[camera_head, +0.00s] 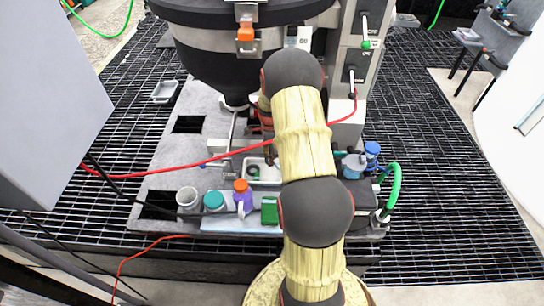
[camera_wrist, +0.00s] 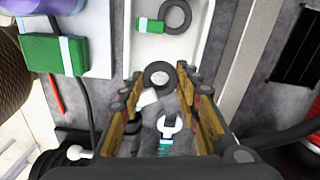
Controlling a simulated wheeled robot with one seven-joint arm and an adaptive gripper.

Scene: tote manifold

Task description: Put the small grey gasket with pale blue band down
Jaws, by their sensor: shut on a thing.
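In the wrist view a small dark grey gasket (camera_wrist: 158,66) sits between the fingertips of my gripper (camera_wrist: 160,78). A pale patch (camera_wrist: 147,97), seemingly its band, shows at its lower left. My gripper is shut on the gasket, with the fingers still well apart around it. The gasket appears close to the near edge of a white tray (camera_wrist: 198,42); I cannot tell its height. In the head view my arm mostly hides the gripper (camera_head: 268,152), and I cannot make out the held gasket there. The tray (camera_head: 262,183) shows left of my arm.
In the tray lie another dark ring (camera_wrist: 176,16) and a small green piece with a pale band (camera_wrist: 150,25). A wrench (camera_wrist: 169,127) shows between the fingers, beyond them. A green box (camera_head: 269,211), a purple bottle (camera_head: 243,197) and cups stand along the front edge. A red hose crosses the bench.

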